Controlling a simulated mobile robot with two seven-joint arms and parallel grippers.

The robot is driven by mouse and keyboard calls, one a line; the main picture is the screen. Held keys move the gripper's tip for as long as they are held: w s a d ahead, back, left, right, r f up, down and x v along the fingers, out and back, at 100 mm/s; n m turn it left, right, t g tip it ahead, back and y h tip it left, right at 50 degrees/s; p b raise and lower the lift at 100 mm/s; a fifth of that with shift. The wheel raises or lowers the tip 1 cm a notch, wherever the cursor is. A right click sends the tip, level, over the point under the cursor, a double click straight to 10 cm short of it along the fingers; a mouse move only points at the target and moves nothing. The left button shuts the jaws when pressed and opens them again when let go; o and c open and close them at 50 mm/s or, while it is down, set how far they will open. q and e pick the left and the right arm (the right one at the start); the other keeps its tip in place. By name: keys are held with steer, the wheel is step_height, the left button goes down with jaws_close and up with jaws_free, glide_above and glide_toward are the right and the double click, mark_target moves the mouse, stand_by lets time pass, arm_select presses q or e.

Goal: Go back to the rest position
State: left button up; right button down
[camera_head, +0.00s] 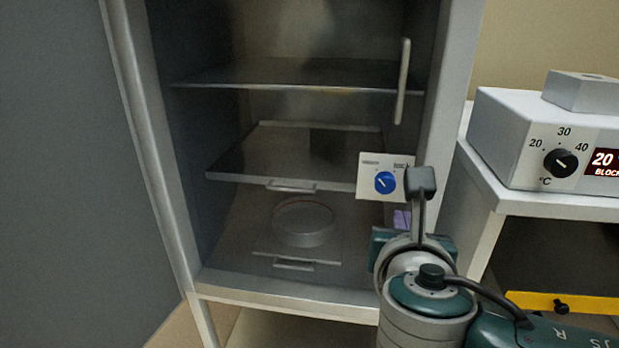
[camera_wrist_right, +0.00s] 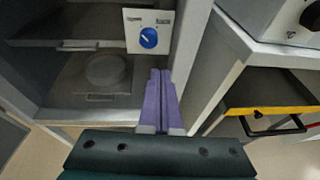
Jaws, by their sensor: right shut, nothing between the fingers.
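My right gripper (camera_head: 402,219) is in front of the right side of an open cabinet (camera_head: 452,100), near a white panel with a blue knob (camera_head: 385,182). In the right wrist view its purple fingers (camera_wrist_right: 160,98) lie together, shut with nothing between them. They point toward the cabinet just below the panel, which also shows there (camera_wrist_right: 148,37). In the head view my wrist hides most of the fingers. My left gripper is not in view.
The cabinet holds a shelf (camera_head: 300,75), a pulled tray (camera_head: 240,160) and a low round dish (camera_head: 303,222) on its floor. A vertical handle (camera_head: 403,82) stands at its right. A white heater block unit (camera_head: 510,135) sits on a bench (camera_head: 550,207) at right, with a yellow-edged drawer (camera_head: 545,302) below.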

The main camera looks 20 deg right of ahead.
steer(key=s+a+r+m+g+y+p, duration=0.4)
steer(key=s+r+m+p, duration=0.7)
steer(key=m, duration=0.3)
steer(key=s+a+r+m+g+y+p, duration=0.45)
steer(key=s+r+m+p, duration=0.45)
steer(key=s+m, duration=0.4)
step_height(320, 180, up, 36)
steer(key=p, duration=3.7)
steer(key=shift+w+f, duration=0.15)
steer(key=shift+f, duration=0.1)
